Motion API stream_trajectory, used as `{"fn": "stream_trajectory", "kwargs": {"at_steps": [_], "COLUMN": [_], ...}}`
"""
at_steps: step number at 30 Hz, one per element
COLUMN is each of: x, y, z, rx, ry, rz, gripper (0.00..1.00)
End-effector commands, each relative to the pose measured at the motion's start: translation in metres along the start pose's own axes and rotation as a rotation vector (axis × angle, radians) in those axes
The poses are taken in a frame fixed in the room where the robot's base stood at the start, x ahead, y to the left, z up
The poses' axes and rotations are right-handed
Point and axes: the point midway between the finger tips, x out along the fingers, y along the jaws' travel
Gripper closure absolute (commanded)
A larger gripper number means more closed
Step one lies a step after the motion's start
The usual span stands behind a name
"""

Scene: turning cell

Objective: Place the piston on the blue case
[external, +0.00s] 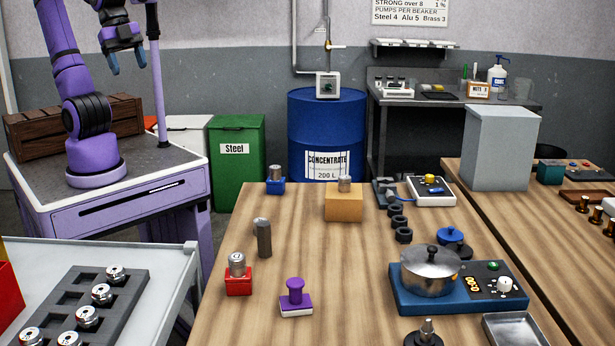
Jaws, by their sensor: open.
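My gripper (127,60) hangs open and empty at the upper left, its dark-blue fingers apart above my base and away from the table. I cannot tell for sure which part is the piston. A dark grey metal cylinder (264,239) stands upright on the wooden table. Short metal cylinders stand on a small blue block (275,188), a tan block (343,207) and a red block (238,286). The small blue block, at the table's far left corner, may be the blue case. Several shiny round metal parts (102,294) sit in a grey tray (127,312).
A purple knobbed piece (295,291) stands near the table's front. A pot (430,270) sits on a blue cooker (409,300) at right. Black rings (403,235) lie mid-table. A blue drum (327,130) and green steel bin (236,165) stand behind.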

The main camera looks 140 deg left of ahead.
Motion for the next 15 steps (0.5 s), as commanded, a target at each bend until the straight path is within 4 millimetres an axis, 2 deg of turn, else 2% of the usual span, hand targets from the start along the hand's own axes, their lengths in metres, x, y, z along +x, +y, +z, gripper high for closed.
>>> {"fn": "stream_trajectory", "kwargs": {"at_steps": [3, 7, 10, 15], "x": [-0.015, -0.023, -0.026, -0.027], "y": [0.024, 0.04, 0.045, 0.048], "z": [0.026, 0.048, 0.057, 0.062], "rx": [-0.025, -0.054, -0.068, -0.076], "ry": [0.049, 0.081, 0.094, 0.099], "rz": [0.027, 0.054, 0.067, 0.074], "gripper": [0.37, 0.37, 0.37, 0.37]}}
